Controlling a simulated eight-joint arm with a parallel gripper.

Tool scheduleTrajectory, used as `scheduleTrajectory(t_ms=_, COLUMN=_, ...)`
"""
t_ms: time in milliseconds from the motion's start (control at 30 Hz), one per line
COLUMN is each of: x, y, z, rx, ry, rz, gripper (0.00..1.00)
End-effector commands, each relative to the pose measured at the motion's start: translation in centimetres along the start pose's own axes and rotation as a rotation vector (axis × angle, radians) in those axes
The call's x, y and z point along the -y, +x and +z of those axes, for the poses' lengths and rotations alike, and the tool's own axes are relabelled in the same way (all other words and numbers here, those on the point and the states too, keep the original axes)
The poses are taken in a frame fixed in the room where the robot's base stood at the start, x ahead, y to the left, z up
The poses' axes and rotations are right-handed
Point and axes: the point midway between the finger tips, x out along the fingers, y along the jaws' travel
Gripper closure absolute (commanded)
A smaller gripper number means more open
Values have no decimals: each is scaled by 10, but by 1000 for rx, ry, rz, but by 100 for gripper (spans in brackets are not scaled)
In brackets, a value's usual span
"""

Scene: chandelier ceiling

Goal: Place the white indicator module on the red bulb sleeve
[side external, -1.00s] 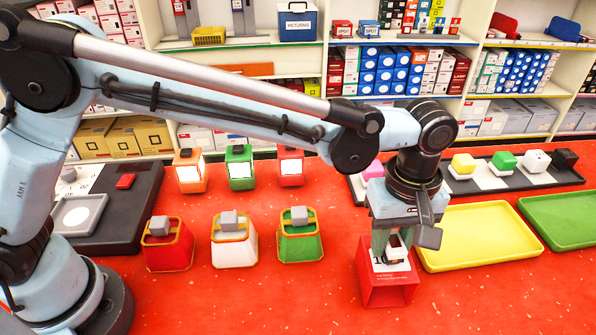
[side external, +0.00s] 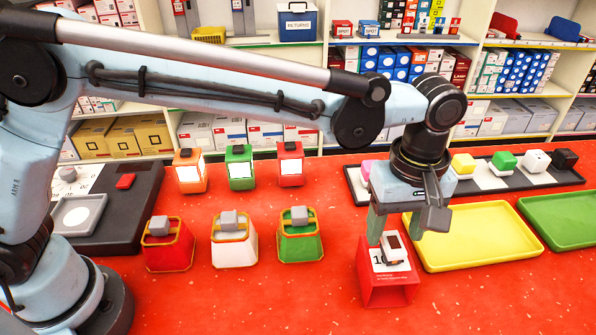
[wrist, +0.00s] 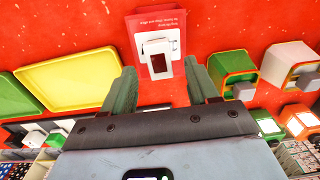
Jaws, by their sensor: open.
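The red bulb sleeve (side external: 388,290) is a red box with a white printed panel on top, in the right middle of the side view. It also shows at the top of the wrist view (wrist: 170,20). The white indicator module (side external: 393,249), small with a dark window, rests on that panel and looks slightly turned. It shows in the wrist view (wrist: 160,66), where its window is dark red. My gripper (side external: 405,230) is open just above the module. In the wrist view its two green fingers (wrist: 161,80) stand apart on either side of the module, touching nothing visible.
A yellow tray (side external: 470,264) and a green tray (side external: 570,246) lie to the right. A dark strip with coloured cubes (side external: 505,186) lies behind them. Red, white and green holders (side external: 234,254) and small lamps (side external: 240,182) stand left. The red floor in front is clear.

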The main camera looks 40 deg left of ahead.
Motion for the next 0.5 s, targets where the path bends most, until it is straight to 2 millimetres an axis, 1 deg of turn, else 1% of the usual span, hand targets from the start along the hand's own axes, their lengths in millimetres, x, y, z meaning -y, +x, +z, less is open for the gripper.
scheduleTrajectory(t_ms=33, x=0, y=-10, z=0, rx=0, ry=0, rz=0, gripper=41)
scheduleTrajectory(t_ms=100, x=0, y=-24, z=0, rx=0, ry=0, rz=0, gripper=41)
scheduleTrajectory(t_ms=300, x=0, y=-60, z=0, rx=0, ry=0, rz=0, gripper=41)
scheduleTrajectory(t_ms=500, x=0, y=-83, z=0, rx=0, ry=0, rz=0, gripper=41)
